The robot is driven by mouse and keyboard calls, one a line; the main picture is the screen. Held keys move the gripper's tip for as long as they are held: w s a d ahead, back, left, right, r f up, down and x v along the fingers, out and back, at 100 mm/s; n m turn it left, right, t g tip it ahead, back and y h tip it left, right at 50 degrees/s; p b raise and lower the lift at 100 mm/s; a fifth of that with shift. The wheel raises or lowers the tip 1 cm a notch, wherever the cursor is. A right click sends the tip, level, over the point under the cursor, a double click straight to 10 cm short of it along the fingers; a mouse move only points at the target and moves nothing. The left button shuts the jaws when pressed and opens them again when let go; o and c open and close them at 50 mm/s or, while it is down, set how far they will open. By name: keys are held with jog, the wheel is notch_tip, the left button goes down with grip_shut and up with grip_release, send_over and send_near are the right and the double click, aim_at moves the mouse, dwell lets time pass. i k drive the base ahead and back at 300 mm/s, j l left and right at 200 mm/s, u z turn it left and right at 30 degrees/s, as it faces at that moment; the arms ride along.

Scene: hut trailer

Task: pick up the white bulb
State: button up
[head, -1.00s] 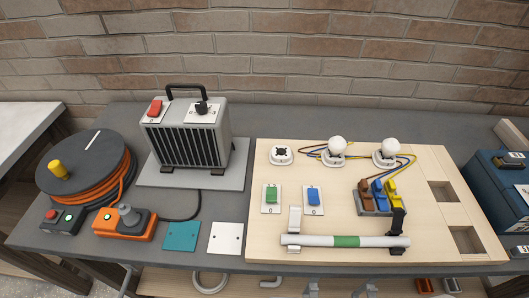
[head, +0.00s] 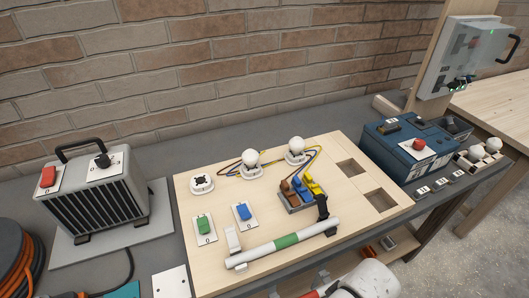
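Two round white bulbs, a left one (head: 250,157) and a right one (head: 296,145), sit upright in white holders on the pale wooden board (head: 205,265). Two more white round things that look like bulbs, one nearer (head: 475,154) and one farther (head: 492,146), sit in a small compartmented box at the far right. I cannot tell which bulb the task means. A white rounded part of my arm shows at the bottom edge, right of centre. My gripper's fingers are not in view.
The board carries an empty holder (head: 202,183), switches, coloured connectors (head: 302,190) and a tube light (head: 285,243). A grey heater (head: 95,198) stands left. A blue box with a red button (head: 410,150) stands between board and bulb box.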

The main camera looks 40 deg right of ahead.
aim_at(475, 151)
jog(key=z, duration=1.95)
jog(key=i+l, duration=0.1)
jog(key=l, duration=0.2)
jog(key=l+u, duration=0.1)
jog(key=l, duration=0.2)
jog(key=i, duration=0.05)
